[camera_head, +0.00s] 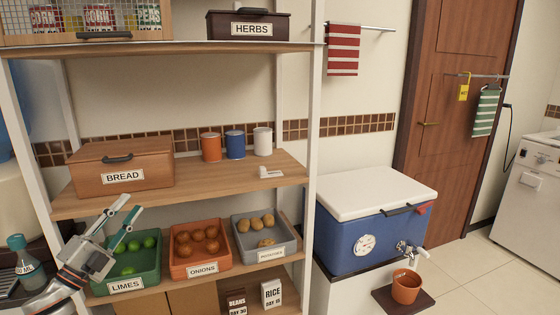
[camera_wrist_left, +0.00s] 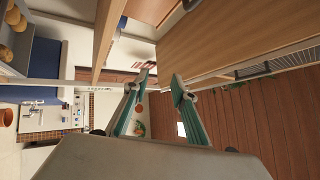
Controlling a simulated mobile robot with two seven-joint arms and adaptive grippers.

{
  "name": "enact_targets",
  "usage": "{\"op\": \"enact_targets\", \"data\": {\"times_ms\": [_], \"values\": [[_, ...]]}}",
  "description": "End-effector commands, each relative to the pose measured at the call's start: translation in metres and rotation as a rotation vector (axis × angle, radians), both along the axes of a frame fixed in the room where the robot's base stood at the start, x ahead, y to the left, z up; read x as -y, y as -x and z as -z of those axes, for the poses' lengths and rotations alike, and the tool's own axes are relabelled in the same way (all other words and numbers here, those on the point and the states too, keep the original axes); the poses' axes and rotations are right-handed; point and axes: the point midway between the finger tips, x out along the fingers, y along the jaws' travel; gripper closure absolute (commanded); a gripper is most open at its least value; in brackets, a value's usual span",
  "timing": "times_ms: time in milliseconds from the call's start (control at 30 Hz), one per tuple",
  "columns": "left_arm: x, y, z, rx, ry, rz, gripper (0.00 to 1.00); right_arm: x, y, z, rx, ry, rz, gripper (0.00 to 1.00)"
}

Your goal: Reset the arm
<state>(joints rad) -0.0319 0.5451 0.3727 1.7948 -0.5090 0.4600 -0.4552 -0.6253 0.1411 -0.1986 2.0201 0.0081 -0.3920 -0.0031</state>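My left gripper (camera_head: 129,204) shows at the lower left of the head view, its arm coming in from the bottom left. It is in front of the green limes bin and points up and to the right. Its two teal-padded fingers stand apart with nothing between them. In the left wrist view the gripper (camera_wrist_left: 163,76) also shows open and empty, with a gap between its fingertips. My right gripper is in neither view.
A shelf unit holds a bread box (camera_head: 122,170), cans, a limes bin (camera_head: 121,287), an onions bin (camera_head: 202,270) and a potatoes bin (camera_head: 272,257). A blue cooler (camera_head: 345,240) stands to the right. Floor beyond the cooler (camera_head: 500,265) is clear.

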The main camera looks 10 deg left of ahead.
Motion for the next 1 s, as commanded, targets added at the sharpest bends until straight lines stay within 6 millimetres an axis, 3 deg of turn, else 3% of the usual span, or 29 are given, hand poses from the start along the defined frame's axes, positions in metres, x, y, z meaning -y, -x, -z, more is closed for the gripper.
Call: {"op": "enact_targets", "data": {"times_ms": [100,267,500,600,733,900,1000], "values": [[0.034,0.005,0.075,-0.165,0.178,0.023,0.74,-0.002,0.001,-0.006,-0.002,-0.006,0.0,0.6],[0.084,0.029,0.172,-0.385,0.402,0.033,0.74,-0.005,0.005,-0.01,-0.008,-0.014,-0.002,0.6],[0.173,0.097,0.294,-0.709,0.718,0.021,0.74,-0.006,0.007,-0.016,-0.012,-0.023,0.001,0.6],[0.214,0.135,0.334,-0.842,0.841,0.009,0.74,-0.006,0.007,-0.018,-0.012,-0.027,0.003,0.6],[0.265,0.185,0.372,-0.998,0.98,-0.011,0.74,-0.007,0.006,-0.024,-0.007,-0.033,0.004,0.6],[0.312,0.233,0.397,-1.134,1.101,-0.033,0.74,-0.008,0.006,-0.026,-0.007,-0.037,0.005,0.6],[0.326,0.247,0.403,-1.174,1.135,-0.039,0.74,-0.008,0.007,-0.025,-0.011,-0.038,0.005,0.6]]}}
